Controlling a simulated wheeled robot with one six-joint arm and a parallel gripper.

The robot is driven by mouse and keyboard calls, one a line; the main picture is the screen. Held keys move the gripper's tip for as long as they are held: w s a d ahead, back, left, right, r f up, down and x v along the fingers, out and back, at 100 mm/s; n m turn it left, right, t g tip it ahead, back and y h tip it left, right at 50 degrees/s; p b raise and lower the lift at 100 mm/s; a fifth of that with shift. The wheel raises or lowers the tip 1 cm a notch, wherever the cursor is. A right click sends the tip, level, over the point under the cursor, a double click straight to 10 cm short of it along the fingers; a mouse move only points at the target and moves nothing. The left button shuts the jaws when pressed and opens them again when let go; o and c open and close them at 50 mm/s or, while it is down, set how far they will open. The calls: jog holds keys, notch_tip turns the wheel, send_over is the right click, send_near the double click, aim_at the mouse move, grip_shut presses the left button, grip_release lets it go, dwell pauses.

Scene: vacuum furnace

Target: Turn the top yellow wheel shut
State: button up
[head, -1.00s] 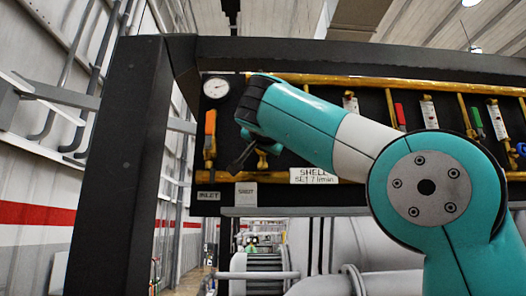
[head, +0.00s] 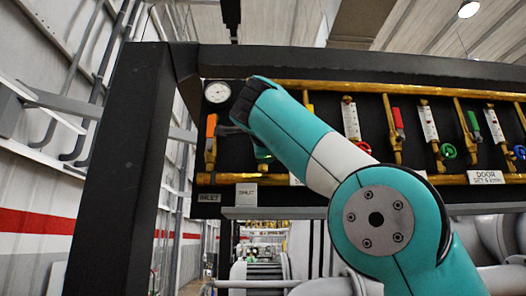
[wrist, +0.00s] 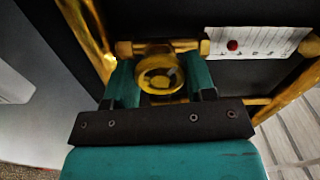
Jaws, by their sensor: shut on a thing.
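In the wrist view, the yellow wheel (wrist: 160,73) is a small round knob on a brass fitting. My gripper (wrist: 161,82) has one teal finger on each side of it and is shut on it. In the head view, my teal and white arm reaches up to the left across the panel. It hides the yellow wheel there, and my fingertips cannot be made out clearly.
The black panel carries a pressure gauge (head: 217,92), an orange-handled valve (head: 211,140), a red wheel (head: 362,147), a green wheel (head: 448,151) and yellow pipes (head: 380,87). A thick black frame post (head: 120,170) stands at the left.

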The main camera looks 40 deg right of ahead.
jog(key=m, duration=0.5)
jog(key=shift+m+b, duration=0.3)
jog(key=m, duration=0.4)
jog(key=shift+m, duration=0.4)
jog(key=o, duration=0.9)
